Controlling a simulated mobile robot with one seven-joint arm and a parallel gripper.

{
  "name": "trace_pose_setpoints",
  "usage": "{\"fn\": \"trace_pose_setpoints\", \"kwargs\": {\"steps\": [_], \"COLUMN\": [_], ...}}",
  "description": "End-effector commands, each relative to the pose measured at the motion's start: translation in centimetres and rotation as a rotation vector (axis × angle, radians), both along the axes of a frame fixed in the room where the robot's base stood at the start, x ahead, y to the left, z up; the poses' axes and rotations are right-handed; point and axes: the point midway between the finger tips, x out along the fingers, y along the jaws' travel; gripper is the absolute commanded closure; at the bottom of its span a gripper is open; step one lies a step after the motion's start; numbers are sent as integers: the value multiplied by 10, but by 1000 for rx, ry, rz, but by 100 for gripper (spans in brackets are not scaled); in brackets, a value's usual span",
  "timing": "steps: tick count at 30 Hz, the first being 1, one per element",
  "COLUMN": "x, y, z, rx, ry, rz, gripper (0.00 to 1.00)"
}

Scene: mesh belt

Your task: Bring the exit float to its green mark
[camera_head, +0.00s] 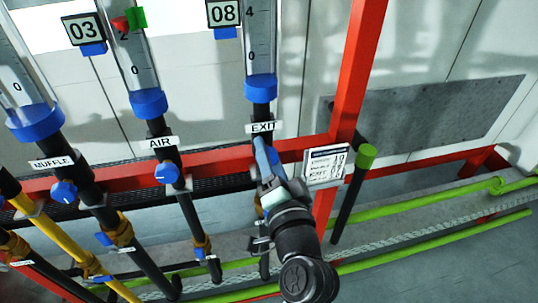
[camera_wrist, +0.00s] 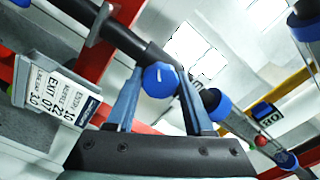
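The exit flow tube (camera_head: 262,35) is clear with a blue collar, above the EXIT label (camera_head: 263,127); its top is cut off in the head view. In the wrist view, a red float (camera_wrist: 262,140) shows inside a clear tube; I see no green mark on it. A round blue knob (camera_wrist: 160,79) with a white line sits on the dark pipe. My gripper (camera_wrist: 160,72) has one finger on each side of this knob, very close to it; whether they touch it is unclear. In the head view, my gripper (camera_head: 266,158) hides the knob below the EXIT label.
The AIR tube (camera_head: 136,55), with a red float and green mark, and the MUFFLE tube (camera_head: 25,85) stand to the left. Their blue knobs are below. A white card (camera_head: 326,164) and a red post (camera_head: 357,70) are close to the right of my gripper.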

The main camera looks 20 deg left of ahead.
Motion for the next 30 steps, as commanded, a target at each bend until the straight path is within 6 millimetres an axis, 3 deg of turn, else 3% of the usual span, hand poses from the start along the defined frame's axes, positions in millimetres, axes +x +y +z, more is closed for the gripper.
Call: {"fn": "trace_pose_setpoints", "kwargs": {"steps": [1,4,16,30], "x": [0,0,-6,-82], "y": [0,0,-4,-56], "z": [0,0,-1,-4], "rx": [-1,-1,-1,-3], "ry": [-1,-1,0,0], "rz": [-1,-1,-1,-5], "gripper": [37,19,19,19]}}
